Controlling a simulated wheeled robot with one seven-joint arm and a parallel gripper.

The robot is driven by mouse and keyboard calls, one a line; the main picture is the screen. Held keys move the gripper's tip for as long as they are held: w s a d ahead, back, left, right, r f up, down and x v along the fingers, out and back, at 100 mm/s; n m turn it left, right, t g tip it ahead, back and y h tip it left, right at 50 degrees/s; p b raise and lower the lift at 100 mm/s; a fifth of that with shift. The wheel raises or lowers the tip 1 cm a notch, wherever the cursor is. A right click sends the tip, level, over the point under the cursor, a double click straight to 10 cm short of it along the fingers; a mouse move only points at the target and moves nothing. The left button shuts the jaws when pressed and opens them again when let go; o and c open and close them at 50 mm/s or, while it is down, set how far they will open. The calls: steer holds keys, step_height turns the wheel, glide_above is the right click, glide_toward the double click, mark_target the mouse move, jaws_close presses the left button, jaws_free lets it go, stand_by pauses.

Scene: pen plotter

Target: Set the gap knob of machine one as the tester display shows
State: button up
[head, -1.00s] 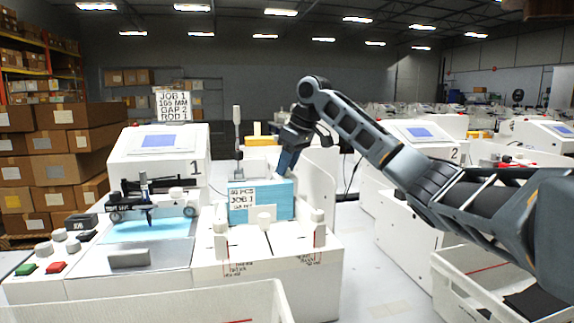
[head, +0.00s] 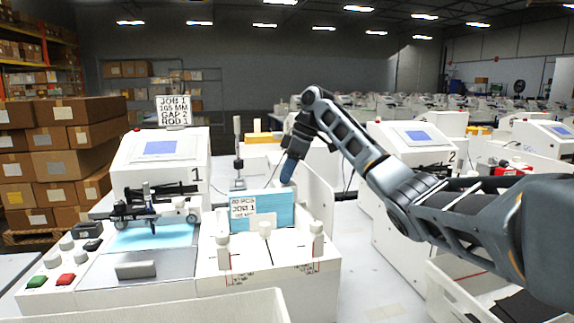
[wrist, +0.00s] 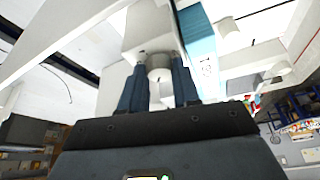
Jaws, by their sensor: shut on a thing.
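Machine one (head: 140,180) is white, with a "1" on its side and a blue screen (head: 160,148) too small to read. In the head view my gripper (head: 287,172) points down just behind the right end of the blue stack (head: 275,208). In the wrist view its two blue fingers (wrist: 160,85) stand on either side of a round white knob (wrist: 159,68) on a white block (wrist: 150,35), shut on it. The head view hides this knob, and I cannot read its setting. I cannot make out a readable tester display.
A sign (head: 173,112) above machine one reads "JOB 1, 165 MM, GAP 2, ROD 1". White posts (head: 316,240) stand in front of the stack. A thin upright post (head: 238,150) is left of my gripper. Machine two (head: 415,150) is to the right. A white bin (head: 200,308) lies in front.

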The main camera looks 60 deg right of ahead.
steer(key=shift+n+g+y+p, duration=0.4)
steer(key=shift+n+y+p, duration=0.15)
steer(key=shift+n, duration=0.95)
steer(key=o, duration=1.1)
steer(key=shift+c, duration=0.2)
steer(key=shift+d+r, duration=0.1)
steer(key=v, duration=0.7)
steer(key=shift+r, duration=0.3)
